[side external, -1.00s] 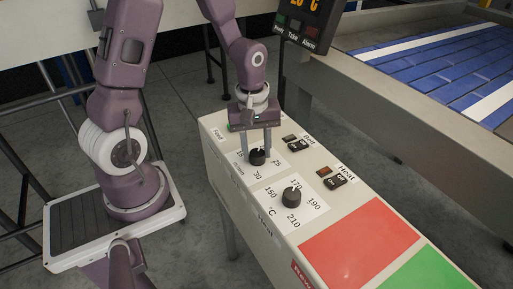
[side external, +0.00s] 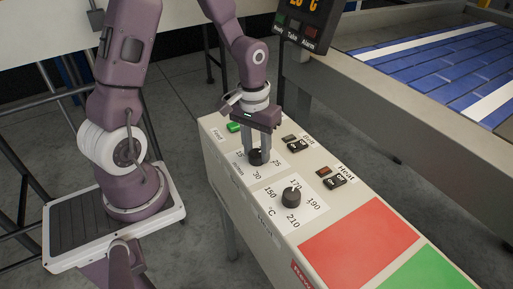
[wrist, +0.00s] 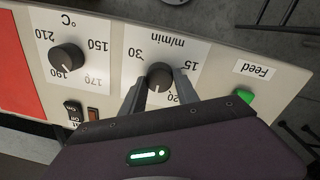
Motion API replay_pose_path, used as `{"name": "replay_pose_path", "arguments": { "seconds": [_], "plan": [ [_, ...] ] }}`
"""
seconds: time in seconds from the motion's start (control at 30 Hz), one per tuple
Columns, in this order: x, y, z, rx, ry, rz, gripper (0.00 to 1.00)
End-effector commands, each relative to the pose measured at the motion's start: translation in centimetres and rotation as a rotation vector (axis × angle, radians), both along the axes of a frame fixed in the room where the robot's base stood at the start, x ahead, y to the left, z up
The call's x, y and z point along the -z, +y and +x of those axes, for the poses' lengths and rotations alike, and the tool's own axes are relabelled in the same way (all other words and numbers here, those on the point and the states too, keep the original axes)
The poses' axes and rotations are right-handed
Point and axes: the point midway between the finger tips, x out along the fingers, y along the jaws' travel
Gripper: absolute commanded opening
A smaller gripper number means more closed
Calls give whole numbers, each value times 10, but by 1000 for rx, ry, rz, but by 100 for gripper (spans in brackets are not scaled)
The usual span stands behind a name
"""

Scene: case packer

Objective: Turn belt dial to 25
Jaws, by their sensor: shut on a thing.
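The belt dial (side external: 257,157) is a black knob on a white m/min scale on the cream control panel. In the side view 25 shows to its right and 30 below it. My gripper (side external: 258,152) points down with its two fingers shut on the dial. The wrist view shows the dial (wrist: 159,75) between the fingertips (wrist: 160,84), with 30, 15 and 20 readable around it. The 25 mark is hidden there behind my gripper. I cannot tell which number the dial points to.
The heat dial (side external: 292,196) stands nearby on its °C scale. The green Feed button (side external: 234,127) is behind my gripper. Belt switches (side external: 296,143) and Heat switches (side external: 336,181) line the right side. Red (side external: 360,245) and green pads lie at the near end.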

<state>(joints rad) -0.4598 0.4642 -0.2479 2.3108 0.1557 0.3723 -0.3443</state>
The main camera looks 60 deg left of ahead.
Motion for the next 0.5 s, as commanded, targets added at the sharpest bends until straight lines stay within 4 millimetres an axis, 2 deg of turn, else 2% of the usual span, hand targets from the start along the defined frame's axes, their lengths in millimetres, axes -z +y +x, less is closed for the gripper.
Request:
{"name": "replay_pose_path", "arguments": {
  "seconds": [0.5],
  "plan": [
    [-1, -1, 2, 450, -2, 1, 0]
  ]
}}
